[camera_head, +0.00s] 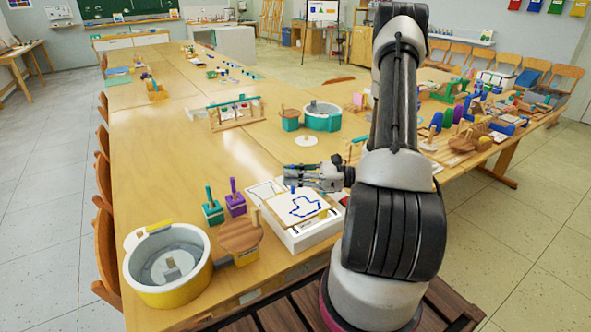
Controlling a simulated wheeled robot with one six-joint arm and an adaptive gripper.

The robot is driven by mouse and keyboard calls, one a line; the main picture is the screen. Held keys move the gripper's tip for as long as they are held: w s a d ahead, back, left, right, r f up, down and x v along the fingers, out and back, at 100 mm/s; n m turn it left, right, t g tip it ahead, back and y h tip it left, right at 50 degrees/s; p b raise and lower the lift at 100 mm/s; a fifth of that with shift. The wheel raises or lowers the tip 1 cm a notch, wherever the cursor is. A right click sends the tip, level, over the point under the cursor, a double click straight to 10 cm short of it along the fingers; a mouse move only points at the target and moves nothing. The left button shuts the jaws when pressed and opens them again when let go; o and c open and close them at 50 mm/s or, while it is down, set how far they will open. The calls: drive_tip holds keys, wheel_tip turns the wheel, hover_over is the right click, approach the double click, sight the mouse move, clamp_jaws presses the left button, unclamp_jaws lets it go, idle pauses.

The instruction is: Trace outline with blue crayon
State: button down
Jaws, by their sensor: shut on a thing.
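A white sheet (288,213) with a blue outline on it lies on a white, box-like board (310,237) near the table's front edge. The outline (304,215) is an angular shape drawn in blue along much of its visible edge. My gripper (292,180) is over the far edge of the sheet, shut on a small blue crayon (293,189) that points down. The crayon is small in this view, and I cannot tell whether its tip touches the sheet. My arm hides the area to the right of the board.
A teal block (213,213) and a purple block (236,205) with upright sticks stand left of the board. A round wooden piece (240,235) and a yellow-and-grey wheel basin (168,265) are nearer the front left. A teal basin (322,120) stands behind. The left middle of the table (165,150) is clear.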

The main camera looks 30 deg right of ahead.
sight(293, 193)
drive_tip(key=shift+f, duration=1.55)
idle(0.4)
drive_tip(key=shift+r, duration=0.15)
idle(0.6)
drive_tip(key=shift+r, duration=1.9)
drive_tip(key=shift+s, duration=0.15)
drive_tip(key=shift+s+f, duration=0.55)
drive_tip(key=shift+s, duration=0.35)
drive_tip(key=shift+f, duration=1.5)
drive_tip(key=shift+r, duration=0.1)
